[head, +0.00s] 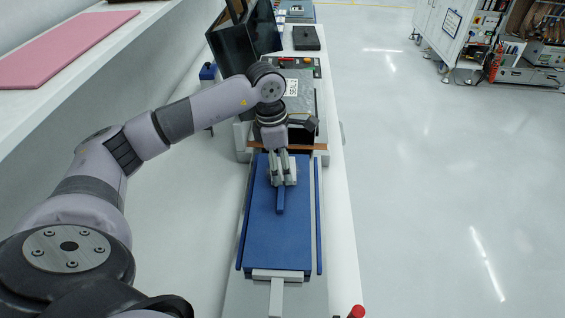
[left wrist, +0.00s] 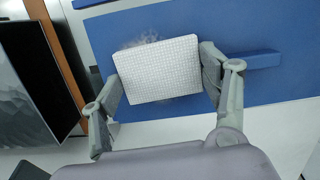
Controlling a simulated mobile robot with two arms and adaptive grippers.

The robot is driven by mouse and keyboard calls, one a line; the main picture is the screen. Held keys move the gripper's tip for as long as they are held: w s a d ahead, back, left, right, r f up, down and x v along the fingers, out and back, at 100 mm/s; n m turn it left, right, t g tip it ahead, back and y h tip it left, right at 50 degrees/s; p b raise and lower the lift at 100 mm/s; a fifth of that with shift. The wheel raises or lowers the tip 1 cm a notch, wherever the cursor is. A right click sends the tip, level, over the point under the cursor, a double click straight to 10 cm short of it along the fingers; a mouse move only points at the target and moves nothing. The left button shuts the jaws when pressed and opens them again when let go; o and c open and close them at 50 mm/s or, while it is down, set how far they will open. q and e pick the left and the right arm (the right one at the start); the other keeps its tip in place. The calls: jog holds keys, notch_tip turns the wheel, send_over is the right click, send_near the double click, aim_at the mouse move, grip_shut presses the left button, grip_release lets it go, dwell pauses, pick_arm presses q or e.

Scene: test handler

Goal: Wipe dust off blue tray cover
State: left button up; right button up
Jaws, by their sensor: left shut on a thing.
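The blue tray cover (head: 279,235) lies flat on the long grey machine bed in the head view, and it fills the upper part of the left wrist view (left wrist: 270,30). A blue raised bar or handle (head: 281,200) stands on its surface. My left gripper (head: 283,180) is over the cover's far part, shut on a white gridded wiping cloth or pad (left wrist: 158,68). Greyish dust (left wrist: 150,38) shows on the cover at the pad's upper edge. Whether the pad touches the cover cannot be told for sure. My right gripper is not in view.
Dark monitors (head: 232,45) stand behind and left of the machine. A white shelf with a pink mat (head: 65,48) is at upper left. A red button (head: 357,311) is at the near right corner. The floor on the right is clear, with a white cabinet (head: 455,30) farther back.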

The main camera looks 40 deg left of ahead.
pick_arm(q)
jog(key=shift+s+f, duration=0.15)
jog(key=shift+f, duration=0.05)
jog(key=shift+d, duration=0.1)
jog(key=shift+w+r, duration=0.15)
jog(key=shift+w, duration=0.75)
jog(key=shift+w+b, duration=0.4)
jog(key=shift+w, duration=0.25)
jog(key=shift+s+f, duration=0.2)
jog(key=shift+s, duration=0.65)
jog(key=shift+s+f, duration=0.2)
jog(key=shift+s, duration=0.6)
jog(key=o, duration=1.1)
jog(key=shift+o, duration=0.2)
jog(key=shift+r, duration=0.3)
jog(key=shift+c, duration=0.2)
